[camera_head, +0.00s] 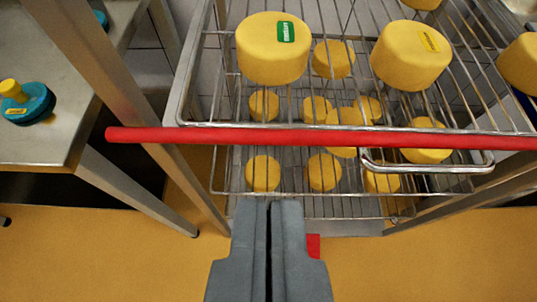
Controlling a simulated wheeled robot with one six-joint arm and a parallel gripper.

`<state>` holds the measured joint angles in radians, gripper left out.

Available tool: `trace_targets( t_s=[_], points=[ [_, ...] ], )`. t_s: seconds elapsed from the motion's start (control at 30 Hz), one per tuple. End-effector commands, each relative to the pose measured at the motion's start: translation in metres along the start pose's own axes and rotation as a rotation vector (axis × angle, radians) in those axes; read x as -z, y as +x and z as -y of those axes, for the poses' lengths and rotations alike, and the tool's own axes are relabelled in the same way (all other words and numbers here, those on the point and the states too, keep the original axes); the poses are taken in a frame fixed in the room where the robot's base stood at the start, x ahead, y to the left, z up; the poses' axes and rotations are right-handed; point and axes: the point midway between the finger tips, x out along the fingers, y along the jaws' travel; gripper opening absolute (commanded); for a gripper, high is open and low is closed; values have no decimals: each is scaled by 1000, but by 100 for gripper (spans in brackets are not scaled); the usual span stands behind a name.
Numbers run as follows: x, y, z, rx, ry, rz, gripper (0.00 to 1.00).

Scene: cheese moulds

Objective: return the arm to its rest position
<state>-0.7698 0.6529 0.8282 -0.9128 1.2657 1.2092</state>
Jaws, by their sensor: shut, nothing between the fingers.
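My gripper (270,203) is at the bottom middle of the head camera view. Its two grey fingers are together with only a thin dark line between them, and they hold nothing. The fingertips show in front of the lower part of a wire rack (222,180), below a red bar (240,136) that crosses the view. I cannot tell how far the fingertips are from the rack.
A yellow cheese with a green label (268,58) and one with a yellow label (409,60) sit on the top shelf. Several smaller cheeses sit lower. A steel table (40,145) at left bears a blue-and-yellow mould (30,105). Orange floor (90,255) is clear at lower left.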

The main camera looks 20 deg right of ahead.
Motion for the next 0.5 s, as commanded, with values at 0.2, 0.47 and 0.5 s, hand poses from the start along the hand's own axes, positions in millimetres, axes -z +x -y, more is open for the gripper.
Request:
trace_targets(
  t_s=[0.2,0.47,0.5],
  points=[
    [33,-5,-48,38,-19,18,0],
    [75,-16,-134,113,-59,41,0],
    [80,-19,-147,125,-64,44,0]
  ],
)
